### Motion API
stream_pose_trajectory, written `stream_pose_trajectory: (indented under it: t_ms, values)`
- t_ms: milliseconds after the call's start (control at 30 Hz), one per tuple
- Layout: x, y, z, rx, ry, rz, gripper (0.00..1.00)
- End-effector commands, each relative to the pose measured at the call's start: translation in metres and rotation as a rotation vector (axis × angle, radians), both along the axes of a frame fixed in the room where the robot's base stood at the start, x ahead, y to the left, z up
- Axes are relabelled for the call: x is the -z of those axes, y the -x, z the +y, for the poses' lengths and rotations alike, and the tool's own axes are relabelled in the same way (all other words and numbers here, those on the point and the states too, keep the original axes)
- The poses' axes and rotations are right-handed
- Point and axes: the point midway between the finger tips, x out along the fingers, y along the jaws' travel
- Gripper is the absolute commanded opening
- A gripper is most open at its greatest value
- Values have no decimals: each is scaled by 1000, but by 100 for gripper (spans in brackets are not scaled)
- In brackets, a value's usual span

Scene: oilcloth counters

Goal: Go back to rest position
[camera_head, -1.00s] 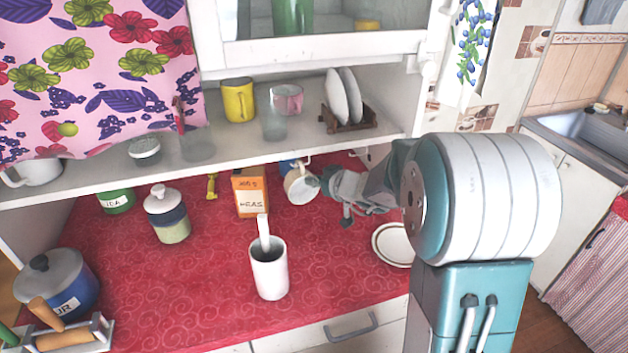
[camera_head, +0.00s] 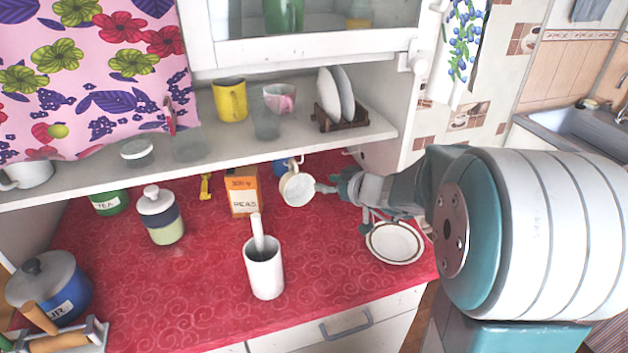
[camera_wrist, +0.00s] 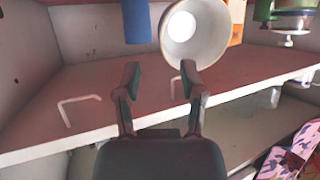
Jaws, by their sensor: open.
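My gripper (camera_head: 345,208) is at the right part of the red counter, its fingers spread and nothing between them. In the wrist view its two fingers (camera_wrist: 160,76) stand apart. A white cup (camera_head: 297,189) is just left of the fingers in the head view, near the back of the counter. In the wrist view the cup (camera_wrist: 194,32) shows its round opening just beyond the right fingertip; I cannot tell whether they touch. A blue mug (camera_head: 281,167) is partly hidden behind the cup; it also shows in the wrist view (camera_wrist: 137,20).
A white plate (camera_head: 394,258) lies below my gripper. A white mortar with pestle (camera_head: 264,273), a peas box (camera_head: 243,205) and a lidded jar (camera_head: 162,230) stand to the left. A shelf (camera_head: 300,143) with dishes overhangs the back.

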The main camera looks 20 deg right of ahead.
Motion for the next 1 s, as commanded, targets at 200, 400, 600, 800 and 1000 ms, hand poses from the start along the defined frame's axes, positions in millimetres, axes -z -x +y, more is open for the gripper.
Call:
stream_pose_trajectory:
  t_ms: [200, 400, 600, 800, 1000]
  values:
    - [-14, 30, -14, 4, 1, -2, 52]
    - [-16, 37, -16, 0, 0, 1, 52]
    - [-20, 43, -3, -28, -13, 27, 52]
    - [-28, 75, 45, -113, -52, 166, 52]
    - [-30, 116, 81, -151, -58, 333, 52]
